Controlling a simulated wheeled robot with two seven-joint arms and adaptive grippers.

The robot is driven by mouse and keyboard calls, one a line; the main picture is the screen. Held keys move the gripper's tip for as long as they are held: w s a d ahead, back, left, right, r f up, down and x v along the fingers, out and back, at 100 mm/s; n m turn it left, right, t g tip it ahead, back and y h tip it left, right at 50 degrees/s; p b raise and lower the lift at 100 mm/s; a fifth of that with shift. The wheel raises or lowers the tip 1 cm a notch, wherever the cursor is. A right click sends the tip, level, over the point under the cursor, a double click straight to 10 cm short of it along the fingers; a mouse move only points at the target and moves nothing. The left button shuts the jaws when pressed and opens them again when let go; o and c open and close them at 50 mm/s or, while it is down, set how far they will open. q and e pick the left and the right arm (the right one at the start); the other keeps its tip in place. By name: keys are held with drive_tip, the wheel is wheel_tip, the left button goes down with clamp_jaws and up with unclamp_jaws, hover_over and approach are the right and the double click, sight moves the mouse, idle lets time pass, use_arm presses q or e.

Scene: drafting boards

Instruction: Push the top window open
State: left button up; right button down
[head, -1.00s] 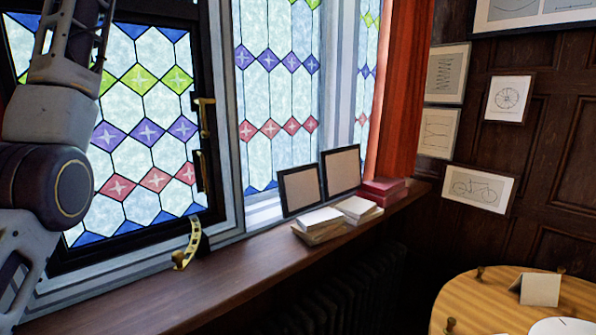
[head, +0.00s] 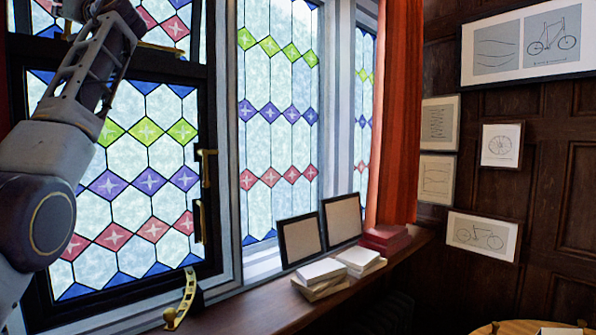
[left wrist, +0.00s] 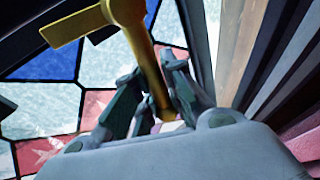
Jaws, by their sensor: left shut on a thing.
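The top window (head: 172,14) shows only its lower part at the upper left of the head view, with coloured leaded glass in a black frame. I cannot tell whether it stands ajar. A brass piece (head: 160,47) lies along its bottom edge. In the left wrist view, my left gripper (left wrist: 153,76) is shut on a brass handle (left wrist: 138,42), with its dark fingers on both sides of the bar. Leaded glass (left wrist: 48,110) is close behind it. In the head view my left arm reaches up at the left. My right gripper is not in view.
The lower window (head: 140,178) has a brass latch (head: 205,165) and a curved brass stay (head: 182,300). The sill holds picture frames (head: 300,238), books (head: 322,272) and red boxes (head: 385,237). A red curtain (head: 397,110) hangs to the right.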

use_arm(q)
drive_tip(key=shift+w+a, duration=0.25)
drive_tip(key=shift+w, duration=0.05)
idle(0.4)
